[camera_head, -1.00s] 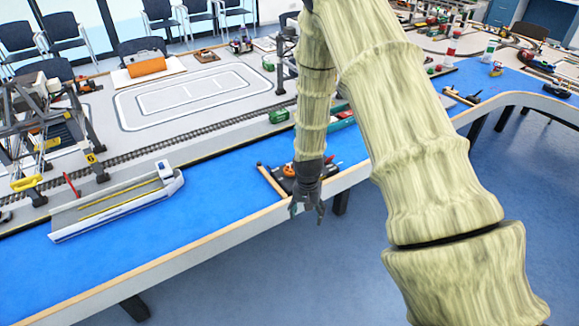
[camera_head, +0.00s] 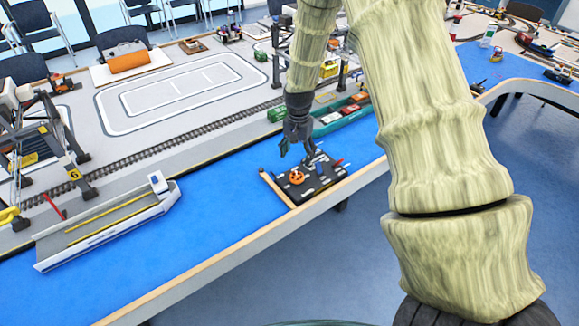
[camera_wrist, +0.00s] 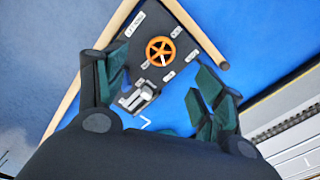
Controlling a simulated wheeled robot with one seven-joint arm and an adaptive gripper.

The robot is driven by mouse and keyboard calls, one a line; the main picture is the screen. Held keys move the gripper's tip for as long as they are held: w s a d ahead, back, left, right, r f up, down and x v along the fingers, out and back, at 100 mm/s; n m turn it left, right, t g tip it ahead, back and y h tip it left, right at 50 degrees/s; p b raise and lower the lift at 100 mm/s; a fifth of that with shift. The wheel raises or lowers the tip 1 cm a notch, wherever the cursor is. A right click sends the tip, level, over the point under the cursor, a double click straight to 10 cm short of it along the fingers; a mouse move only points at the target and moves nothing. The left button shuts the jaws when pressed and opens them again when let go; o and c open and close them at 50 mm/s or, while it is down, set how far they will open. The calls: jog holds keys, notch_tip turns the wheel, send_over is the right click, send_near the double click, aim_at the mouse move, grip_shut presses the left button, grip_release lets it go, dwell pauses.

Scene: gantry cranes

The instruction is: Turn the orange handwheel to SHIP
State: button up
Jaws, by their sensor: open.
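The orange handwheel (camera_head: 297,177) sits on a dark control panel (camera_head: 321,188) at the front edge of the blue table. In the wrist view the handwheel (camera_wrist: 160,51) is a spoked ring with a pale mark on it. Small white labels stand around it, too small to read. A grey lever-like part (camera_wrist: 140,97) is on the same panel (camera_wrist: 178,22). My gripper (camera_head: 297,153) is above the panel, apart from the handwheel. In the wrist view my gripper (camera_wrist: 160,92) has its fingers spread wide, with nothing between them.
A wooden strip (camera_head: 275,188) edges the panel's left side. A white and grey ship (camera_head: 110,220) lies on the blue surface to the left. A green ship (camera_head: 340,120) with cargo lies behind the panel. A gantry crane (camera_head: 45,140) stands at far left.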

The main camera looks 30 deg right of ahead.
aim_at(296, 176)
jog(key=shift+f+p, duration=0.45)
jog(key=shift+f, duration=0.45)
jog(key=shift+w+f+p, duration=0.1)
jog(key=shift+f+p, duration=1.25)
jog(key=shift+f, duration=3)
jog(key=c, duration=1)
